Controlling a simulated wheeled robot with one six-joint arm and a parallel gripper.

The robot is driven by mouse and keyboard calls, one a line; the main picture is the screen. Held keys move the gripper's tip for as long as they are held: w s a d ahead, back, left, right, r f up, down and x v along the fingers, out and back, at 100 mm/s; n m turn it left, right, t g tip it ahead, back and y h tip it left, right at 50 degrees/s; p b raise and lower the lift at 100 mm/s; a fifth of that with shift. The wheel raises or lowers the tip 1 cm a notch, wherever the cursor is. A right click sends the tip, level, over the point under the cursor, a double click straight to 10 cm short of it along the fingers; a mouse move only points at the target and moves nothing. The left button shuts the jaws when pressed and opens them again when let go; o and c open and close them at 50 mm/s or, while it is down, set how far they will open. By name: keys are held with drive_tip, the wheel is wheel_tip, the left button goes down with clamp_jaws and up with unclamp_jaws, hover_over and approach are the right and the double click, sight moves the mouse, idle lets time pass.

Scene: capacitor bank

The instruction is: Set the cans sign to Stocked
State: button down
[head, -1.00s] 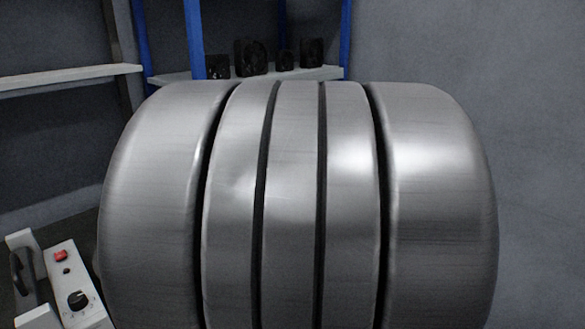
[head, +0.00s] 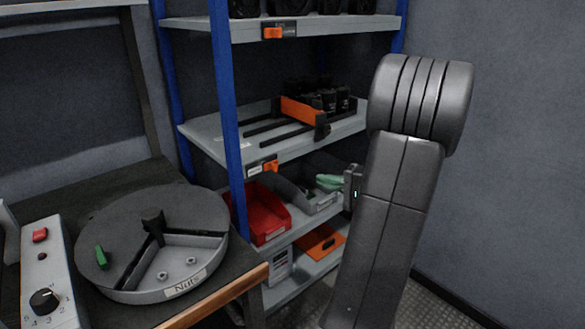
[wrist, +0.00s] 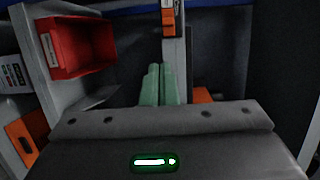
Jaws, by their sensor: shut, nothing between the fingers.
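On the middle shelf's front edge is a small sign (head: 262,168) with a white label at left and an orange slider (head: 271,165) at its right. A similar sign (head: 280,31) with an orange slider at its left is on the upper shelf edge. Their lettering is too small to read.
A red bin (head: 265,212) and a grey bin (head: 300,190) are on the shelf below. A blue post (head: 228,110) stands left of the signs. A workbench with a round tray (head: 150,240) labelled Nuts and a control box (head: 48,270) is at left.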

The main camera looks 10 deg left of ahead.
drive_tip(key=w, duration=0.1)
drive_tip(key=w+t, duration=0.1)
drive_tip(key=shift+w+d+r, duration=0.3)
drive_tip(key=shift+d+r, duration=0.05)
drive_tip(key=shift+d, duration=0.05)
drive_tip(key=b, duration=0.2)
approach(277, 162)
drive_tip(key=w+a+f, duration=0.1)
drive_tip(key=w+a, duration=0.3)
drive_tip(key=w, duration=0.1)
drive_tip(key=shift+s+a+r+b, duration=0.1)
drive_tip(key=shift+s+a+b, duration=0.15)
drive_tip(key=shift+s, duration=0.25)
drive_tip(key=shift+s+a+b, duration=0.15)
drive_tip(key=shift+s+b, duration=0.05)
drive_tip(key=shift+s, duration=0.25)
drive_tip(key=shift+s+a, duration=0.35)
drive_tip(key=shift+s, duration=0.05)
